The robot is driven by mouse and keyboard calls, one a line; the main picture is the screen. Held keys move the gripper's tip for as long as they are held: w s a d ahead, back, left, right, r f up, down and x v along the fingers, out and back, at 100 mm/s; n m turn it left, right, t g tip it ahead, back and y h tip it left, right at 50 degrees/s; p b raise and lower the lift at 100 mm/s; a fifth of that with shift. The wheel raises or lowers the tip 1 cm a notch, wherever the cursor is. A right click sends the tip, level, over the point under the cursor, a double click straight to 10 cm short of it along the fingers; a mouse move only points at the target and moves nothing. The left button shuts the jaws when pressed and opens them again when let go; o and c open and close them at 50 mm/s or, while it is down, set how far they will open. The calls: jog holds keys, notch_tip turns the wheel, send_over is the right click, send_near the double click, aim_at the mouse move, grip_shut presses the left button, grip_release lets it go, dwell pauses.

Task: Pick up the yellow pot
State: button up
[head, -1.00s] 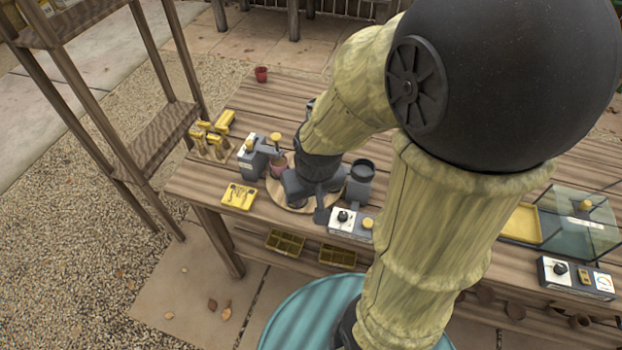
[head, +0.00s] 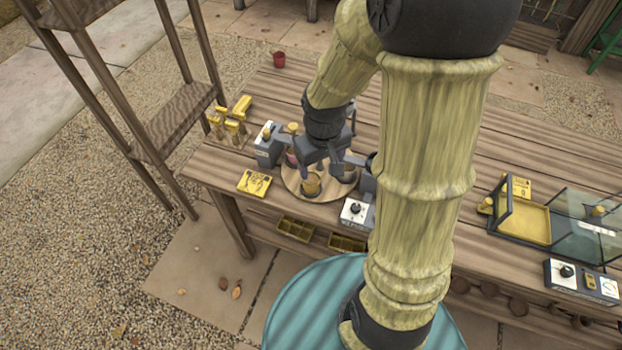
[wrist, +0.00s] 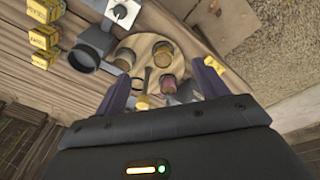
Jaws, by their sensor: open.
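The yellow pot (head: 311,185) stands upright at the front of a round wooden turntable (head: 290,178) on the bench. In the wrist view it appears as a yellow-brown pot (wrist: 163,53). My gripper (head: 322,166) is open and empty above the turntable, just behind the yellow pot in the head view. The bench surface beneath the gripper is partly hidden.
A grey dispenser (head: 268,145) stands left of the turntable, and a knob box (head: 355,212) stands at its front right. A yellow card (head: 254,183) lies at the front left. A red pot (head: 279,60) is at the back. A glass case (head: 590,225) stands right.

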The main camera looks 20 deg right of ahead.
jog(key=w+f+n+g+p, duration=0.1)
jog(key=w+f+n+p, duration=0.2)
jog(key=w, duration=0.6)
jog(key=shift+n+p, duration=0.4)
jog(key=shift+p, duration=0.45)
jog(key=shift+w+a, duration=0.1)
notch_tip(320, 180, down, 12)
jog(key=shift+f+p, duration=0.1)
jog(key=shift+p, duration=0.9)
